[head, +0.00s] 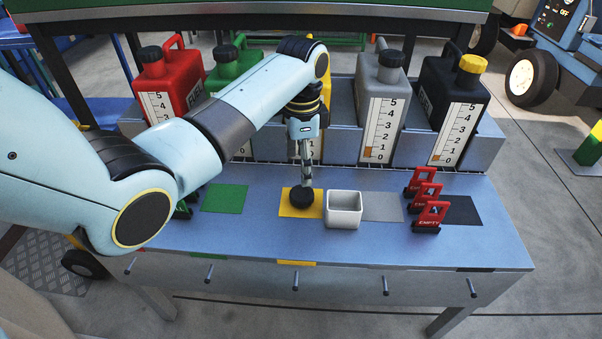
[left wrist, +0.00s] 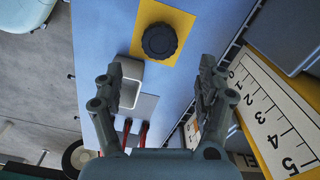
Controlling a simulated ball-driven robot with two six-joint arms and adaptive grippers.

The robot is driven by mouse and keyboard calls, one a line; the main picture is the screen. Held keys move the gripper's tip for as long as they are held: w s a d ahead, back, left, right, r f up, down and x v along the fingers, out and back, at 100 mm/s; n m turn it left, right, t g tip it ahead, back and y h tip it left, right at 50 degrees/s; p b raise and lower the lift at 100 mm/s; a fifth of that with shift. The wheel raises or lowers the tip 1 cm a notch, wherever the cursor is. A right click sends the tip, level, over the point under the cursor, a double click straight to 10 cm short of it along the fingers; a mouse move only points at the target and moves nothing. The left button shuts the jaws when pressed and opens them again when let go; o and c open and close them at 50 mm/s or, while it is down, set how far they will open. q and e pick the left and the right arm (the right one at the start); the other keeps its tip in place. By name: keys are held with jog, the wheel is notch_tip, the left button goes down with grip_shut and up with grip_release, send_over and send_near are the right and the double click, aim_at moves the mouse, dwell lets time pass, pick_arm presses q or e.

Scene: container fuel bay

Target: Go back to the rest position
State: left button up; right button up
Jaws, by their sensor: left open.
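My left gripper (head: 305,182) is open and points down above the yellow mat (head: 287,209) on the blue workbench (head: 250,245). A black round cap (head: 302,198) lies on this mat, below the fingers. In the left wrist view, the open fingers of the left gripper (left wrist: 161,82) have nothing between them, and the black cap (left wrist: 159,41) lies beyond their tips. My left arm reaches across the left half of the bench. My right gripper is not in view.
A white square cup (head: 344,222) stands right of the cap. Red "EMPTY" tags (head: 432,215) stand further right. Behind are red (head: 170,80), green (head: 222,70), grey (head: 380,85) and black (head: 440,90) canisters; the black one has a yellow cap. My arm mostly hides a yellow canister.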

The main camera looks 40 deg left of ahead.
pick_arm(q)
jog(key=shift+r, duration=1.15)
